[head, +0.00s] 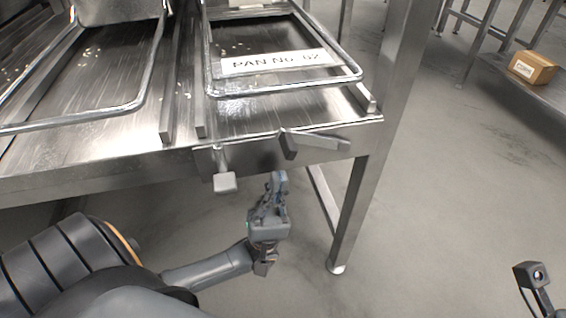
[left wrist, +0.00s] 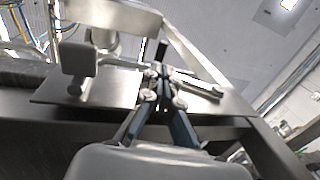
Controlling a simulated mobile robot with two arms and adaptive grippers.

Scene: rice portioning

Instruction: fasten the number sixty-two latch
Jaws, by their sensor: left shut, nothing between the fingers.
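The tray labelled PAN No. 62 (head: 276,64) is a wire-rimmed pan on the steel table. Below it, on the table's front edge, the latch has a grey lever (head: 318,142) pointing right and a block-ended knob (head: 225,183) hanging at its left. My left gripper (head: 279,176) is shut and empty, pointing up just below the lever's pivot end. In the left wrist view the shut fingers (left wrist: 162,72) overlap the lever (left wrist: 203,88); I cannot tell whether they touch. The knob (left wrist: 79,59) is to their left. My right gripper's fingers are not in view.
A second wire rim (head: 150,82) lies to the left on the table. A table leg (head: 352,205) stands just right of my left gripper. A cardboard box (head: 532,67) sits on a shelf at the far right. The floor between is clear.

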